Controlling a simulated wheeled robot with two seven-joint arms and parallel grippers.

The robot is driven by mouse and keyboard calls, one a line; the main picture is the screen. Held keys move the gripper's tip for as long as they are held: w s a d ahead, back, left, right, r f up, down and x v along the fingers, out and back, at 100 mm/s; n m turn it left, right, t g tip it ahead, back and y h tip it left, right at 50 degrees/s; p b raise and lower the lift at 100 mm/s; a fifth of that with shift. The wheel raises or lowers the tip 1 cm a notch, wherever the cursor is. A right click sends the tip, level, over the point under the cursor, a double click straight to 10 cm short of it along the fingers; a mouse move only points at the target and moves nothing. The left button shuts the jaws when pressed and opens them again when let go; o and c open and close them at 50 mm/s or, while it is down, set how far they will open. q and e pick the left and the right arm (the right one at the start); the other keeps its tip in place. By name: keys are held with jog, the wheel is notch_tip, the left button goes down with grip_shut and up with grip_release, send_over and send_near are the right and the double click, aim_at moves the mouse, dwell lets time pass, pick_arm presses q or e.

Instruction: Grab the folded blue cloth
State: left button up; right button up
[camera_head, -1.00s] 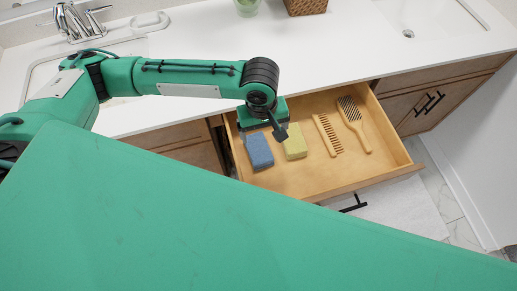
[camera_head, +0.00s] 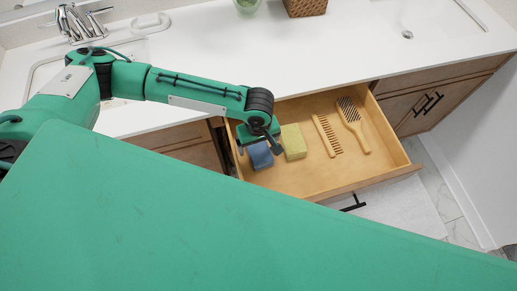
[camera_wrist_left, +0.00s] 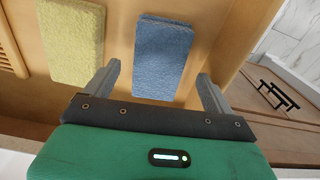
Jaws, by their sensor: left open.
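The folded blue cloth (camera_head: 260,155) lies in the left part of the open wooden drawer. In the left wrist view the blue cloth (camera_wrist_left: 163,55) lies between and ahead of the fingers. A folded yellow cloth (camera_head: 293,142) lies just to its right in the head view. My left gripper (camera_head: 260,144) is above the blue cloth and hides part of it. In the left wrist view my left gripper (camera_wrist_left: 163,82) is open, with one finger on each side of the near end of the cloth. I cannot tell how far above the cloth the fingertips are. My right gripper is not in view.
A wooden comb (camera_head: 327,135) and a wooden brush (camera_head: 352,125) lie further right in the drawer (camera_head: 330,179). The drawer's left wall is close to the blue cloth. The white countertop (camera_head: 215,45) is behind the drawer.

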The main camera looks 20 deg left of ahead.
aim_at(259, 149)
pick_arm(q)
jog(key=shift+w+f, duration=0.1)
jog(key=shift+f, duration=1.65)
jog(key=c, duration=1.1)
jog(key=shift+o, duration=0.2)
jog(key=shift+r, duration=0.15)
